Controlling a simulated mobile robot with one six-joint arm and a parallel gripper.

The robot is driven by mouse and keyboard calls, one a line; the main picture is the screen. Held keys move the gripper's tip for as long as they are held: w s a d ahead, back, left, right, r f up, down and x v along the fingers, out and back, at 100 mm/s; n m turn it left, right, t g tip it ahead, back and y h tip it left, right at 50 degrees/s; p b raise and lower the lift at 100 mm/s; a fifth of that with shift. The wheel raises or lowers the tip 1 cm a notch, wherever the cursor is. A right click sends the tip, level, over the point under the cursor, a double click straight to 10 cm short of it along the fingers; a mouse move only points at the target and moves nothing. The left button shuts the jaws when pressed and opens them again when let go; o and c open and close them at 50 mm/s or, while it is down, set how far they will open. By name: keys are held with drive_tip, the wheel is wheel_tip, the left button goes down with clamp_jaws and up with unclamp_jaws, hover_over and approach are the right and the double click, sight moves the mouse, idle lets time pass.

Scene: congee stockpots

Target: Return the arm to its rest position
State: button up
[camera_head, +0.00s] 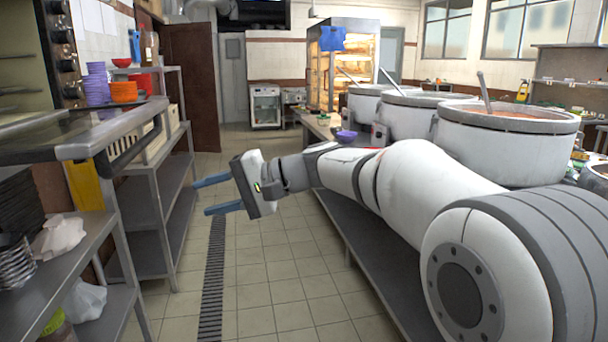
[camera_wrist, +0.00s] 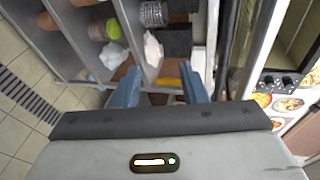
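My arm stretches from the lower right towards the middle in the head view. My gripper (camera_head: 208,195) is at its end, over the aisle, with its two blue fingers apart and pointing left towards the shelves. Nothing is between the fingers. The wrist view also shows my gripper (camera_wrist: 160,88) open, its fingers spread in front of the shelving.
Large stockpots (camera_head: 508,145) stand on the right behind my arm, with a purple bowl (camera_head: 345,137) beside them. The tiled floor (camera_head: 285,265) between is clear.

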drive_tip(key=s+d+f+t+h+p, duration=0.1)
drive_tip(key=s+d+h+p, duration=0.6)
drive_tip(key=d, duration=0.9)
drive_tip(key=s+d+f+t+h+p, duration=0.1)
drive_tip(key=s+d+f+h+p, duration=0.1)
drive_tip(key=s+d+h+p, duration=0.5)
drive_tip(key=s+d+p, duration=0.3)
drive_tip(key=s+d, duration=0.3)
drive_tip(key=d, duration=0.2)
drive_tip(key=shift+d+f+t+h+p, duration=0.15)
drive_tip(key=shift+d+t+h+p, duration=0.15)
drive_tip(key=shift+d+h+p, duration=0.1)
drive_tip(key=shift+s, duration=0.1)
